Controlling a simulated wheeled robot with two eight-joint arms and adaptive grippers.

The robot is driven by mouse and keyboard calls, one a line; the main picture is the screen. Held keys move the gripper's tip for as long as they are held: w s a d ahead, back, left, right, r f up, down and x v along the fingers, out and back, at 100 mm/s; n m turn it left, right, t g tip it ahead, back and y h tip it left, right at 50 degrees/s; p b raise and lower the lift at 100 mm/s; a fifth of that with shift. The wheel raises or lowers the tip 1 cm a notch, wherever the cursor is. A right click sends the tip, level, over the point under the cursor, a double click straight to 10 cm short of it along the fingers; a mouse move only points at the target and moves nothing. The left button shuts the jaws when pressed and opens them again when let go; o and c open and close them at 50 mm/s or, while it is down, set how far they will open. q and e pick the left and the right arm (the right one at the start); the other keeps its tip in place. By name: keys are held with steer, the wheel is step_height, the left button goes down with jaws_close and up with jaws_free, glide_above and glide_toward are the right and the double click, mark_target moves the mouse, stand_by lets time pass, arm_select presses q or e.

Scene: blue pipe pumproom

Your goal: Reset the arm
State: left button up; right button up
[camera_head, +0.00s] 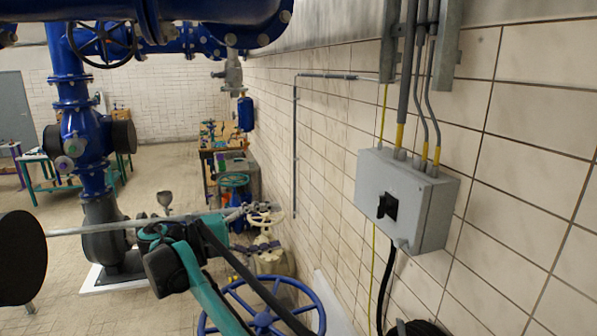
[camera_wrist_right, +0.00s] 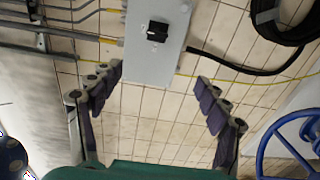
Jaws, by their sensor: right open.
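My right arm, teal and black, rises from the bottom of the head view, and its gripper (camera_head: 243,213) is near the middle, left of the tiled wall. In the right wrist view the gripper (camera_wrist_right: 159,74) is open, its dark padded fingers spread wide with nothing between them. A grey switch box (camera_head: 405,200) with a black rotary switch (camera_head: 388,206) is on the wall to the right. The box (camera_wrist_right: 155,62) also shows beyond the fingers in the right wrist view, apart from them. My left gripper is not in view.
A blue handwheel (camera_head: 262,318) stands low beside my right arm; part of it shows in the wrist view (camera_wrist_right: 300,140). Thick blue pipes (camera_head: 205,22) cross overhead. Grey conduits (camera_head: 404,80) run above the box. Open floor (camera_head: 165,165) lies at the back.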

steer(key=s+d+f+n+g+y+b, duration=0.1)
steer(key=s+d+f+y+b, duration=0.15)
steer(key=d+f+b, duration=0.6)
steer(key=s+d+f+y+b, duration=0.1)
steer(key=d+f+y+b, duration=0.25)
steer(key=d+f, duration=0.85)
arm_select(q)
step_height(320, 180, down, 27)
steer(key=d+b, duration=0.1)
steer(key=b, duration=1.4)
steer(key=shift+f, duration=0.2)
arm_select(e)
steer(key=s+d+f+m+y, duration=0.1)
steer(key=s+f+y, duration=0.2)
steer(key=s+f, duration=0.4)
steer(key=s+d+f+m+t+y, duration=0.1)
steer(key=s+f+y, duration=0.3)
steer(key=f, duration=1.2)
steer(key=s+d+f+m+t+y, duration=0.1)
steer(key=s+d+f+m+y, duration=0.1)
steer(key=s+f, duration=0.9)
steer(key=shift+s+d+f+m+y, duration=0.2)
steer(key=shift+d+f+m+y, duration=0.15)
steer(key=shift+f+y, duration=0.45)
